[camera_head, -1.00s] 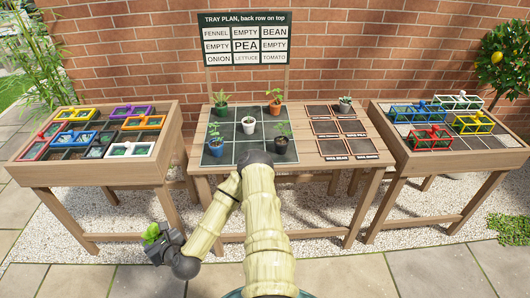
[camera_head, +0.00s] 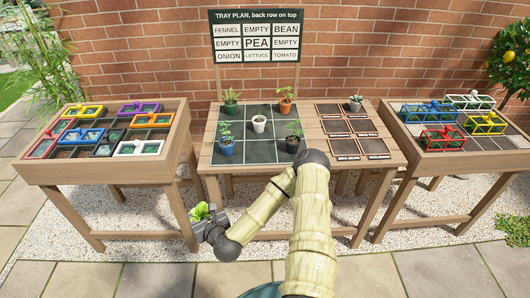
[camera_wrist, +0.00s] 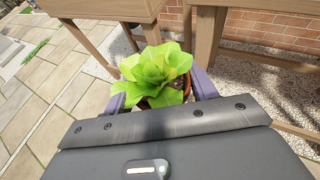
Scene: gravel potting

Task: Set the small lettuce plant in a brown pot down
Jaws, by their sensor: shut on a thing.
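The lettuce plant (camera_wrist: 157,70), with bright green leaves in a brown pot (camera_wrist: 178,96), is held between the fingers of my gripper (camera_wrist: 160,97). In the head view the lettuce (camera_head: 200,211) and my gripper (camera_head: 207,225) are low, in front of the middle table's left front leg and below its top. Leaves hide much of the pot. The dark gridded tray (camera_head: 262,155) lies on the middle table. Its front middle cell looks empty, between a blue pot (camera_head: 227,149) and a dark pot (camera_head: 292,145). A plan board (camera_head: 257,36) shows LETTUCE at front middle.
A white pot (camera_head: 259,124) stands mid-tray, with a green pot (camera_head: 231,106) and an orange pot (camera_head: 285,106) behind. A small potted plant (camera_head: 356,103) stands among dark mats at right. Side tables hold coloured frames (camera_head: 138,147) and wire cages (camera_head: 440,139).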

